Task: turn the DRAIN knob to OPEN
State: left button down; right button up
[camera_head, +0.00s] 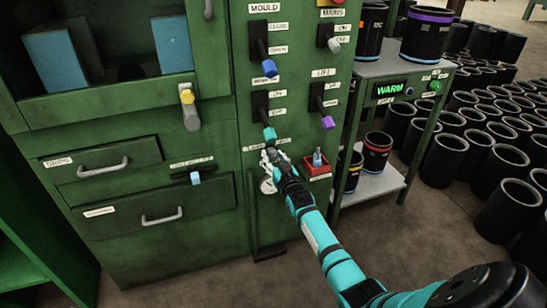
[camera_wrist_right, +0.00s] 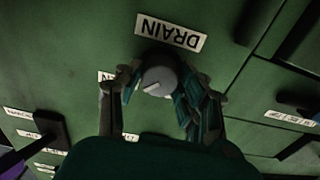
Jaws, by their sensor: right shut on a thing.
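The DRAIN knob (camera_wrist_right: 158,78) is a round grey knob with a pale line across its face, on the green panel. The DRAIN label (camera_wrist_right: 170,34) shows upside down beside it in the right wrist view. My right gripper (camera_wrist_right: 157,84) has a finger on each side of the knob and is shut on it. In the head view my right gripper (camera_head: 271,160) is at the panel, below the teal-handled lever, and covers most of the knob. A label by the knob is partly hidden by a finger, so the pointer's setting cannot be read. My left gripper is not in view.
A teal-tipped lever (camera_head: 269,134) is just above my gripper. A red tray (camera_head: 317,168) juts out close at right. Blue-tipped (camera_head: 269,68) and purple-tipped (camera_head: 327,122) levers are higher. A shelf rack (camera_head: 385,187) with black sleeves stands at right.

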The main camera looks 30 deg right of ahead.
jog(key=shift+f, duration=0.15)
jog(key=o, duration=1.2)
jog(key=shift+c, duration=0.2)
jog(key=v, duration=1.2)
jog(key=shift+a, duration=0.1)
